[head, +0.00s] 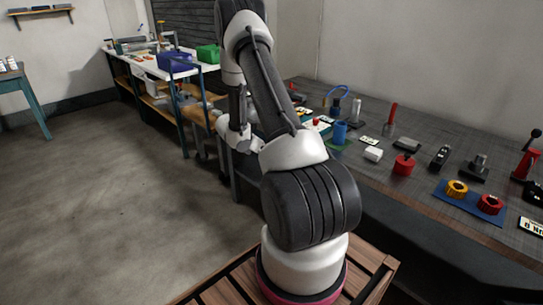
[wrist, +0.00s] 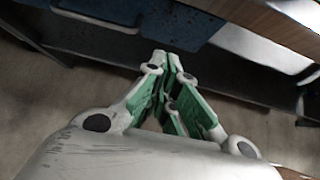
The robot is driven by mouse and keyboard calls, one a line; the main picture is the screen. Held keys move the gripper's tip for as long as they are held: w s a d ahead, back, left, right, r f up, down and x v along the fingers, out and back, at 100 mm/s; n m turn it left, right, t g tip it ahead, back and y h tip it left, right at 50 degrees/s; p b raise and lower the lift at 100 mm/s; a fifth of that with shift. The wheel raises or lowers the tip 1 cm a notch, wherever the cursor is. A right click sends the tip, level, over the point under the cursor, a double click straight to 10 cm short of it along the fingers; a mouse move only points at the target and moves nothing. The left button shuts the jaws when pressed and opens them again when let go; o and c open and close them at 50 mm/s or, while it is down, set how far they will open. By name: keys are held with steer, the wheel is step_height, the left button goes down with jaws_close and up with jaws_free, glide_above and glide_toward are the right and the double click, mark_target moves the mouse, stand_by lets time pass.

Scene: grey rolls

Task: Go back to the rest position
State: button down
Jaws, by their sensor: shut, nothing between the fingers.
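My gripper (wrist: 170,62) shows in the wrist view with its green-lined fingers together, shut and empty. It hangs in front of a bench, with grey floor below it. In the head view my arm rises from its base and folds over at the top. The gripper itself is hard to make out in the head view, where the arm hides much of that area.
A dark workbench (head: 370,115) on the right holds a red pot (head: 403,165), a blue mat (head: 447,201) with round parts, a white block (head: 373,154) and a blue cup (head: 340,132). A white-topped table (head: 140,52) with bins stands behind. The floor (head: 90,170) at left is clear.

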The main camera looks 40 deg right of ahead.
steer(key=s+a+r+m+g+y, duration=0.1)
steer(key=s+a+r+m+g, duration=0.15)
steer(key=s+r+m, duration=0.45)
steer(key=s+a+r+m+g+y, duration=0.1)
steer(key=s+r+m+g, duration=0.25)
steer(key=s, duration=0.55)
steer(key=s+a+r+m+t+y, duration=0.3)
steer(key=s+a+r, duration=0.4)
steer(key=a+r, duration=0.5)
steer(key=s+a+r+m+t+y, duration=0.4)
steer(key=s+a+r+t, duration=0.3)
steer(key=a+r, duration=0.5)
steer(key=shift+s+r+m, duration=0.35)
steer(key=shift+r+m, duration=0.1)
steer(key=shift+r, duration=0.15)
